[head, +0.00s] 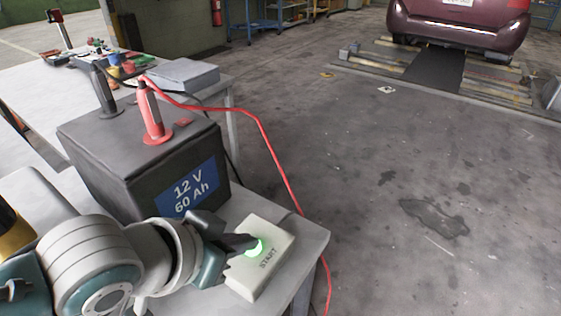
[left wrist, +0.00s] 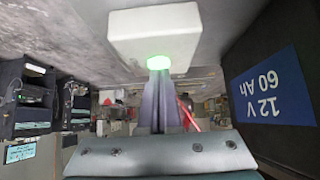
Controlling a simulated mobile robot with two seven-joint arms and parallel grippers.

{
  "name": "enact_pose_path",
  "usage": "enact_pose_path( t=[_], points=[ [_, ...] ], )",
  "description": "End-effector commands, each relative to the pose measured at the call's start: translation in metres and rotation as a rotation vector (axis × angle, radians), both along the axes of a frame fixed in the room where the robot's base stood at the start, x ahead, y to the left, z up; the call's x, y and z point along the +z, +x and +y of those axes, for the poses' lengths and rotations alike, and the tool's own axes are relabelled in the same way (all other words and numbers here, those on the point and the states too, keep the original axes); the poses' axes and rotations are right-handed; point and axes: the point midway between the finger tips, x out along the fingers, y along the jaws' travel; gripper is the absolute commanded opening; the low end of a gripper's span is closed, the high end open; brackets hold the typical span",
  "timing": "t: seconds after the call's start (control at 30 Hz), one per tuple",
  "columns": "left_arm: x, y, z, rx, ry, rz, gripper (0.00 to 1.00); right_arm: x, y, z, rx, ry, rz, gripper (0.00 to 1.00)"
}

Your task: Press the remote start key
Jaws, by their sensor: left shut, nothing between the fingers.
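The remote start key is a cream box (head: 270,260) marked START, with a round key glowing green (head: 256,247). It lies on the bench near its front right corner. My left gripper (head: 246,243) is shut and empty, its fingertips at the green key; they appear to touch it. In the left wrist view the shut fingers (left wrist: 158,85) point at the glowing key (left wrist: 158,63) on the pale box (left wrist: 153,32). The fingertips hide part of the key. My right gripper is not in view.
A black battery (head: 140,160) marked 12 V 60 Ah stands just behind my left gripper, with a red clamp (head: 152,115) and a black clamp (head: 104,92) on top. A red cable (head: 262,130) runs past the box. A car (head: 458,22) stands in the background.

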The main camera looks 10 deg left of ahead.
Motion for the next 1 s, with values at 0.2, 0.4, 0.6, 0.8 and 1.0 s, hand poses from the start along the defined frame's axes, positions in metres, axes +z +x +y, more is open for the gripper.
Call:
enact_pose_path(
  t=[0.2,0.4,0.6,0.8,1.0],
  points=[
    [-0.02,-0.001,0.0,0.002,0.001,0.005,0.0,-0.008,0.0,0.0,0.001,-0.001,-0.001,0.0],
    [-0.022,-0.003,0.002,0.002,0.006,0.015,0.0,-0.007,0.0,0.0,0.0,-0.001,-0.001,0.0],
    [-0.012,-0.003,0.002,0.001,0.006,0.014,0.0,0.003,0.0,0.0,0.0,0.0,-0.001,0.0],
    [0.031,0.005,0.002,0.001,0.0,-0.005,0.0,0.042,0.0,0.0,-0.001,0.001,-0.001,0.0],
    [0.059,-0.02,0.011,0.001,-0.005,-0.011,0.0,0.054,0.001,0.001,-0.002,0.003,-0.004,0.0]
  ],
)
